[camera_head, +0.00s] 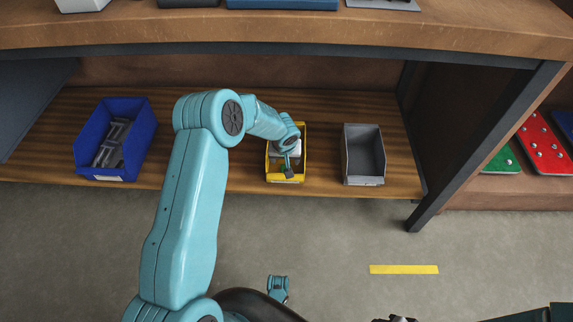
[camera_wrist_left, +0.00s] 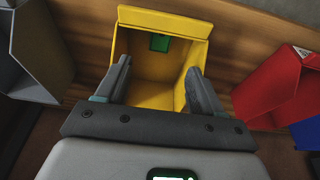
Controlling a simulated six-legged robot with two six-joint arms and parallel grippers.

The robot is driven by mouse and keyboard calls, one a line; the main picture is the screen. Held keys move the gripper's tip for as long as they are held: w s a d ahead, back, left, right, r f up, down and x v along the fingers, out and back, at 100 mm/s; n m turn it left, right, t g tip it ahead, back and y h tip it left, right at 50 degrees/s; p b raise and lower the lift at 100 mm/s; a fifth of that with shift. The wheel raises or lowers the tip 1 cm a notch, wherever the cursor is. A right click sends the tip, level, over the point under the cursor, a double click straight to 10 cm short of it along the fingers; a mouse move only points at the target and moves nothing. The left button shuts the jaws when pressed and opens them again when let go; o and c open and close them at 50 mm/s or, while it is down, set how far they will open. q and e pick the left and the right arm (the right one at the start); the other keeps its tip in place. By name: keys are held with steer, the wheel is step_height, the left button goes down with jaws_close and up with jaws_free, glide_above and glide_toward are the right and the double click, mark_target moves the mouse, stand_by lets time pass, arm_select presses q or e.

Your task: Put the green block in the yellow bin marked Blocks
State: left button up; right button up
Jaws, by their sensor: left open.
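The yellow bin (camera_head: 301,160) stands on the wooden shelf under the counter. It fills the top middle of the left wrist view (camera_wrist_left: 165,20). A green block (camera_wrist_left: 160,43) lies inside it near the far wall in that view; my arm hides the block in the head view. My left gripper (camera_head: 288,170) is over the bin. In the wrist view its open fingers (camera_wrist_left: 159,65) are apart with nothing between them, and the block is beyond their tips. I cannot read the bin's label.
A blue bin (camera_head: 143,125) with grey parts stands at the left and an empty grey bin (camera_head: 350,150) at the right. In the wrist view a red bin (camera_wrist_left: 262,85) is beside the yellow one. A counter edge (camera_head: 400,38) overhangs the shelf, and a shelf leg (camera_head: 450,170) stands at the right.

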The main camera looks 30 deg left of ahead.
arm_select(q)
steer(key=s+d+f+m+g+h, duration=0.1)
steer(key=s+d+f+h, duration=0.2)
steer(key=s+d, duration=0.55)
steer(key=s+d+f+m+g+h, duration=0.1)
steer(key=s+d+f+m+h, duration=0.1)
steer(key=s+d, duration=1.25)
steer(key=s, duration=0.5)
step_height(320, 180, up, 31)
steer(key=m+p, duration=0.1)
steer(key=p, duration=3)
steer(key=shift+s+d+r+g+h, duration=0.2)
steer(key=shift+s+g+h, duration=0.1)
steer(key=shift+s+h, duration=0.1)
